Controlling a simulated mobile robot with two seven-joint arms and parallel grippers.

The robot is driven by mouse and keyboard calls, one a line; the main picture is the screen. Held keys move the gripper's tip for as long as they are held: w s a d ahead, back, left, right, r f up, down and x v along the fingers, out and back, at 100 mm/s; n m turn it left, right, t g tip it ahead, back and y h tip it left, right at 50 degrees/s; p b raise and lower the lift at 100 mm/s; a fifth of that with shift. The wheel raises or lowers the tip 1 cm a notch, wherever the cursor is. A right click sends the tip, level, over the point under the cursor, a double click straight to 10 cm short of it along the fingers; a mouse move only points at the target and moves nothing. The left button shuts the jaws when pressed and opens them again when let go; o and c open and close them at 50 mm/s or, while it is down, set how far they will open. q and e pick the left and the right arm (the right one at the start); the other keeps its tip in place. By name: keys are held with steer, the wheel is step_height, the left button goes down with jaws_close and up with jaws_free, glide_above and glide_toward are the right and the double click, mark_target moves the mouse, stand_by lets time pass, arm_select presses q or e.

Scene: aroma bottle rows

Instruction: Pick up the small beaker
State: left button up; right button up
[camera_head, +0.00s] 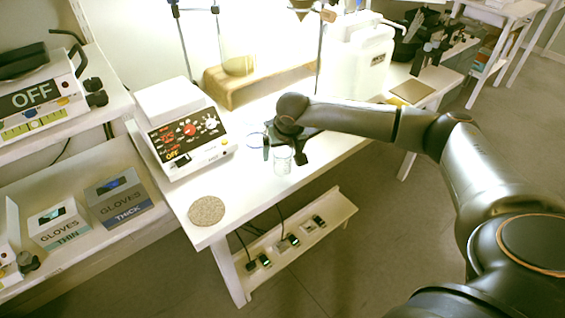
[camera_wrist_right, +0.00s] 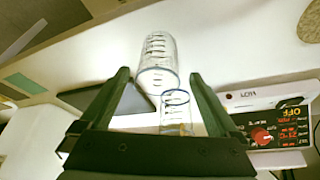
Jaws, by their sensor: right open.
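Two clear glass beakers stand on the white table. One beaker (camera_head: 283,162) with printed marks is near the table's front edge; in the wrist view it appears as the larger glass (camera_wrist_right: 159,52), just beyond my fingertips. The smaller-looking beaker (camera_wrist_right: 176,112), with a bluish rim, shows between my right fingers in the wrist view. A glass rim (camera_head: 254,139) beside my gripper in the head view may be this one. My right gripper (camera_head: 282,154) is open and low over the table; it also shows in the wrist view (camera_wrist_right: 160,82). My left gripper is not in view.
A hotplate device (camera_head: 185,130) with a lit panel stands left of the beakers. A round cork mat (camera_head: 206,210) lies at the front left. A large white jug (camera_head: 355,65) and a brown block (camera_head: 245,88) are behind. The table between mat and beakers is clear.

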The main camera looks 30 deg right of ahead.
steer(key=x, duration=0.4)
steer(key=shift+w+d+f, duration=0.15)
steer(key=shift+d+f, duration=0.05)
steer(key=shift+f, duration=0.15)
steer(key=shift+c, duration=0.3)
steer(key=c, duration=1.4)
